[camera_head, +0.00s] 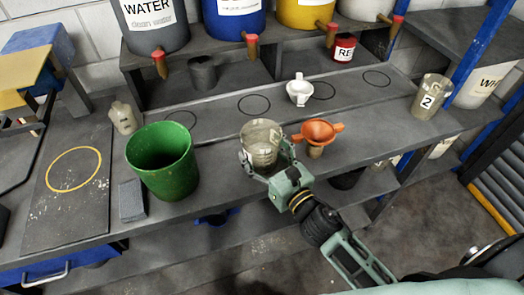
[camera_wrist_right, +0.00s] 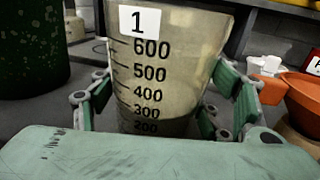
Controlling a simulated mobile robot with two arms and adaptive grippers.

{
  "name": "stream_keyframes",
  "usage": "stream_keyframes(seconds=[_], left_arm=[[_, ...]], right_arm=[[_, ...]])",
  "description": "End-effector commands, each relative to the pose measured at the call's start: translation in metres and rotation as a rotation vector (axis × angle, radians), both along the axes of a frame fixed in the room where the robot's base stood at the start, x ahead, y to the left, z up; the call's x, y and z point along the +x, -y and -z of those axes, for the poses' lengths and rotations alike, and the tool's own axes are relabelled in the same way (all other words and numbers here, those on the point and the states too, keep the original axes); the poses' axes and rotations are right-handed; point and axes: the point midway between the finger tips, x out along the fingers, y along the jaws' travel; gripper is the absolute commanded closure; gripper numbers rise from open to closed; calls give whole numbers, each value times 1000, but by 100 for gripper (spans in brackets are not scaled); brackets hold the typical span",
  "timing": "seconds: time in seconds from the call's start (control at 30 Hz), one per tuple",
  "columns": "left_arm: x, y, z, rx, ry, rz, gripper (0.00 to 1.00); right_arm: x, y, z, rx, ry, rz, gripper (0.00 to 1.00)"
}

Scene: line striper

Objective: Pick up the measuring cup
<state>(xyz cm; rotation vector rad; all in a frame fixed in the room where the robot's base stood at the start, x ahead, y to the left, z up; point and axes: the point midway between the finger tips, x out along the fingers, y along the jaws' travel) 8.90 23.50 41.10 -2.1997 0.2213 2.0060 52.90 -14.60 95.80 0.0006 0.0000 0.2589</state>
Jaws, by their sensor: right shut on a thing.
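The measuring cup (camera_head: 262,142) is a clear, greyish cup on the bench, just right of the green bucket. In the right wrist view the measuring cup (camera_wrist_right: 165,65) fills the middle, with a "1" label and a printed scale up to 600. My right gripper (camera_head: 268,168) has its fingers around the cup's lower part, one on each side, and is shut on it. The cup looks upright; I cannot tell whether its base touches the bench. A second cup (camera_head: 429,98) labelled "2" stands at the right. My left gripper is not in view.
A green bucket (camera_head: 162,162) stands close left of the cup. An orange funnel (camera_head: 317,131) is close right, and a white funnel (camera_head: 299,90) stands behind. Tanks with taps, one marked WATER (camera_head: 152,22), sit on the raised shelf at the back. The bench's front edge is near my gripper.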

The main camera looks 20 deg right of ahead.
Motion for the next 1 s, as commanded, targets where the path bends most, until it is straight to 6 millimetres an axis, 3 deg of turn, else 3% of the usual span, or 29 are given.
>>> stream_keyframes(seconds=[0.33,0.57,1.0], left_arm=[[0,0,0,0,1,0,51],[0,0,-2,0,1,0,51],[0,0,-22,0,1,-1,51]], right_arm=[[0,0,-2,0,3,-1,78],[0,0,-7,-2,5,-2,79],[0,0,-85,-4,8,-4,79]])
